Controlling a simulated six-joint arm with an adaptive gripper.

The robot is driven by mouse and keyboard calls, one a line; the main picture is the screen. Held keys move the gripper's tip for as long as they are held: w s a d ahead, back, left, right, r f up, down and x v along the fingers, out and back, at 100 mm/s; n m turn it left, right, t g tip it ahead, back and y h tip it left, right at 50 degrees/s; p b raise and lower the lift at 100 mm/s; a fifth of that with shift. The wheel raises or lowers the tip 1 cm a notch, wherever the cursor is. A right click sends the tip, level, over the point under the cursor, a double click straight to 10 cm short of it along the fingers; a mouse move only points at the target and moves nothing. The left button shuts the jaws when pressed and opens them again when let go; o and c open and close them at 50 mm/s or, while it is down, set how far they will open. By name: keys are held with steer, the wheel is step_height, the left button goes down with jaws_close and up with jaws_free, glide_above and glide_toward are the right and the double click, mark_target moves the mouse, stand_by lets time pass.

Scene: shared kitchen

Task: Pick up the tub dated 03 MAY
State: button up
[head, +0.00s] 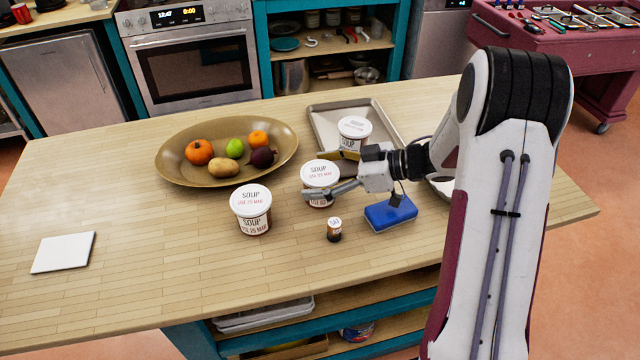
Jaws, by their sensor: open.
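Three white soup tubs with printed lids are in the head view. The middle tub (319,172) stands on the wooden counter; its small lid print seems to read 03 MAY. My gripper (323,175) is open at this tub, with one finger across its near side and the other at its far side. I cannot tell whether the fingers touch it. The near finger hides part of its front label. The left tub (251,208) reads 25 MAR and stands apart from the gripper. The far tub (354,129) stands on a metal tray (322,113); its date is too small to read.
A wide bowl (172,171) of fruit stands left of the tubs. A small dark jar (334,230) and a blue sponge (390,213) lie close in front of my gripper. A white card (63,252) is at the left.

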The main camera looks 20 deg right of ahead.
stand_by(0.4)
steer(key=c, duration=1.4)
steer(key=shift+r, duration=0.2)
steer(key=shift+r, duration=4.85)
